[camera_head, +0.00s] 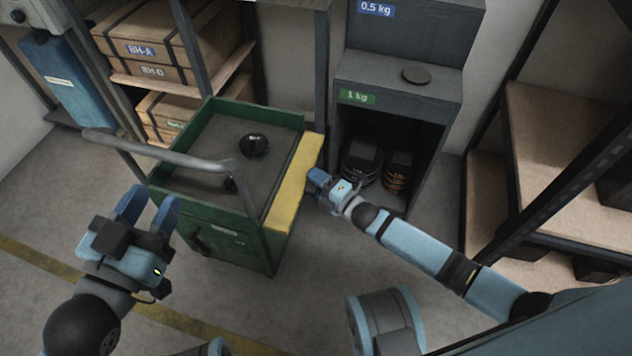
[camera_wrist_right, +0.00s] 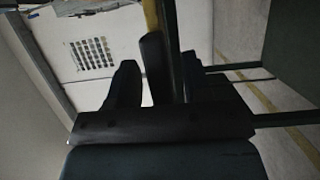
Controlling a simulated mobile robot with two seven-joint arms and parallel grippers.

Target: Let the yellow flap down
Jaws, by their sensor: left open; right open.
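The yellow flap (camera_head: 293,187) runs along the right side of the green cart (camera_head: 215,222), at about the height of its top edge. I cannot tell its exact tilt. My right gripper (camera_head: 314,184) is at the flap's outer right edge, with its jaws open. In the right wrist view, a narrow yellow strip (camera_wrist_right: 151,16) shows just beyond the dark fingers (camera_wrist_right: 140,75); contact cannot be made out. My left gripper (camera_head: 150,203) is open and empty, in front of the cart's left side.
The cart's grey handle bar (camera_head: 165,153) crosses its left side. A grey cabinet (camera_head: 400,95) with stacked weights stands right of the flap. Boxes (camera_head: 155,40) fill a shelf behind. Shelving (camera_head: 560,150) stands right.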

